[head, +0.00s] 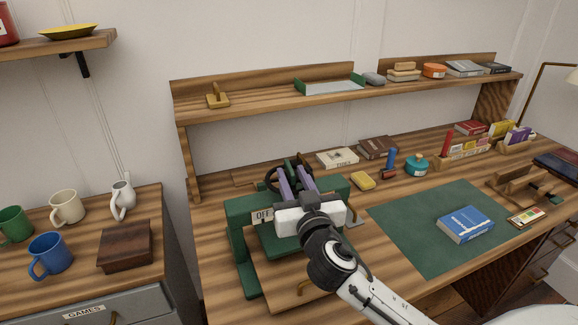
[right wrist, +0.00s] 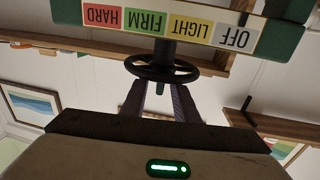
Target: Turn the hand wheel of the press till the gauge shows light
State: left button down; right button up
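The green press (head: 240,235) stands on the bench, left of centre. Its black hand wheel (head: 274,178) is partly hidden behind my right gripper (head: 297,182); the wheel also shows whole in the right wrist view (right wrist: 138,66). The gauge strip (right wrist: 170,25), upside down there, has the fields OFF, LIGHT, FIRM and HARD. My left gripper is not in view.
A green mat (head: 400,235) with a blue book (head: 466,224) lies right of the press. A yellow block (head: 362,181) lies behind it. A shelf (head: 250,110) runs above the bench. A side cabinet with mugs (head: 50,256) stands at left.

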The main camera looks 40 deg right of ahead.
jog(key=x, duration=0.2)
jog(key=shift+w+d, duration=0.1)
jog(key=shift+w, duration=0.25)
grip_shut()
jog(key=shift+f+m+h+b, duration=0.2)
jog(key=shift+m+h+b, duration=0.2)
jog(key=shift+h+b, duration=0.25)
jog(key=m+g+h+b, duration=0.2)
jog(key=b, duration=0.2)
jog(key=m+g+h+b, duration=0.2)
jog(key=h+b, duration=0.1)
jog(key=b, duration=0.1)
jog(key=shift+f, duration=0.25)
jog(key=m+g+h+b, duration=0.2)
jog(key=b, duration=0.1)
jog(key=shift+r, duration=0.15)
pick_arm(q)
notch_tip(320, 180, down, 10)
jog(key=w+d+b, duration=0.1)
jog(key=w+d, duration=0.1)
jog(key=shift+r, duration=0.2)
pick_arm(e)
jog(key=shift+r+m+g+h, duration=0.15)
jog(key=shift+m+g+h, duration=0.3)
jog(key=shift+g, duration=0.35)
pick_arm(q)
jog(key=shift+b, duration=0.3)
pick_arm(e)
jog(key=shift+r, duration=0.1)
